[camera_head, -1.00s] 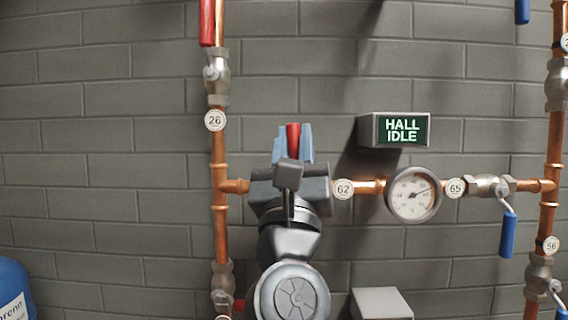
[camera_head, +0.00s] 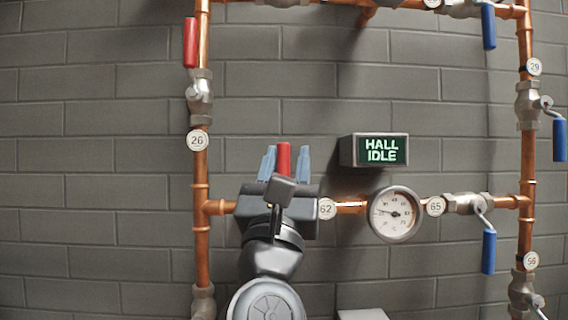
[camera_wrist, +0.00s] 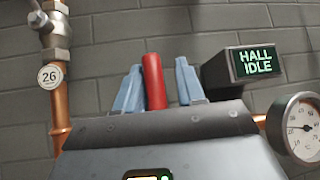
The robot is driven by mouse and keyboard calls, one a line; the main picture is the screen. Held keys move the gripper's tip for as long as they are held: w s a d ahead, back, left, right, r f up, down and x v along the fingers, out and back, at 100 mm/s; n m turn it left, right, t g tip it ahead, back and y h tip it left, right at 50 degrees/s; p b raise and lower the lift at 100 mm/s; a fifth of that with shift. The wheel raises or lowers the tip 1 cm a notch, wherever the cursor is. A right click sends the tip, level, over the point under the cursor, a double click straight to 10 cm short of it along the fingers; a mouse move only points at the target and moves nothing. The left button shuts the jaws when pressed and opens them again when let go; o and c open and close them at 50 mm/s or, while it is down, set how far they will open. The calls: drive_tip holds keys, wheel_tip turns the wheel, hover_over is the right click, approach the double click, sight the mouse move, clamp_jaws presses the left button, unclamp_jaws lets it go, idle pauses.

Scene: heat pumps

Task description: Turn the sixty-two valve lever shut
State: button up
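The red lever (camera_head: 284,160) of valve 62 stands upright, across its horizontal copper pipe. The round tag 62 (camera_head: 326,208) is just right of my gripper. My gripper (camera_head: 285,164) is open, with one blue-grey finger on each side of the lever. In the wrist view the lever (camera_wrist: 153,82) stands between the fingers, close to the left one, with a clear gap to the right one. The valve body and the lever's lower end are hidden behind my gripper.
A lit display reading HALL IDLE (camera_head: 381,150) juts from the wall, right of the fingers. A dial gauge (camera_head: 395,214) sits right of tag 62. Valve 65's blue lever (camera_head: 489,251) hangs down. Valve 26's red lever (camera_head: 190,42) is upper left, on a vertical pipe.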

drive_tip(key=shift+o, duration=0.2)
drive_tip(key=shift+a, duration=0.15)
drive_tip(key=shift+s+f, duration=0.1)
drive_tip(key=v, duration=0.7)
drive_tip(key=shift+s+f+b, duration=0.2)
drive_tip(key=shift+b, duration=0.1)
